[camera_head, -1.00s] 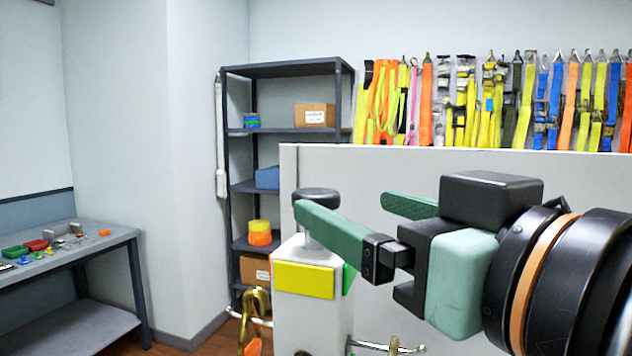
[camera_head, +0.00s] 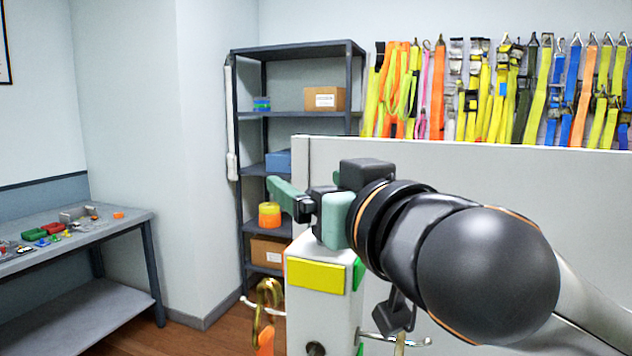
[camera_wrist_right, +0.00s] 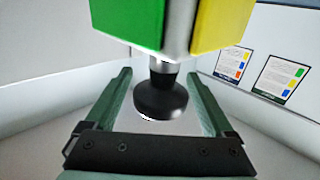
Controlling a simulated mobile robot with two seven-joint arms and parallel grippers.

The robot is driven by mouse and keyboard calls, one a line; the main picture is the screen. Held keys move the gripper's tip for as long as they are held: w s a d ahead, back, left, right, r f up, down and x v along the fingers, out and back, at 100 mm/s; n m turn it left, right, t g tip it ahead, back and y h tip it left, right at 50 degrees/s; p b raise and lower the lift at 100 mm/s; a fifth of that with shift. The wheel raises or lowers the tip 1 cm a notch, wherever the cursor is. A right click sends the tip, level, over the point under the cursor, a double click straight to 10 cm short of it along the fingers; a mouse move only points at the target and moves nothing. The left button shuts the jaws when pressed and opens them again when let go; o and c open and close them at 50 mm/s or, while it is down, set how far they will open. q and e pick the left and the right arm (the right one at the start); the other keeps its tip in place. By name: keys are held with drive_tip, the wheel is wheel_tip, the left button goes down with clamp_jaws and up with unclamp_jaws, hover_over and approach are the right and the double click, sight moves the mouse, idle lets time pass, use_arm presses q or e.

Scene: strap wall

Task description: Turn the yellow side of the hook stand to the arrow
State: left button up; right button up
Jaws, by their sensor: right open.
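The hook stand (camera_head: 322,318) is a pale upright post in the head view, with a yellow panel (camera_head: 316,276) facing me and a green panel (camera_head: 357,274) on its right side. My right gripper (camera_head: 296,200) is above the stand's top and hides its knob there. In the right wrist view the black round knob (camera_wrist_right: 160,98) lies between the two open green fingers, with gaps on both sides. The green panel (camera_wrist_right: 124,22) and yellow panel (camera_wrist_right: 218,22) also show there. I see no arrow. My left gripper is not in view.
A white partition (camera_head: 480,185) stands close behind my right arm. A dark shelf (camera_head: 300,115) is behind, and a grey table (camera_head: 110,235) stands left. Floor between is clear.

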clamp_jaws()
idle(0.6)
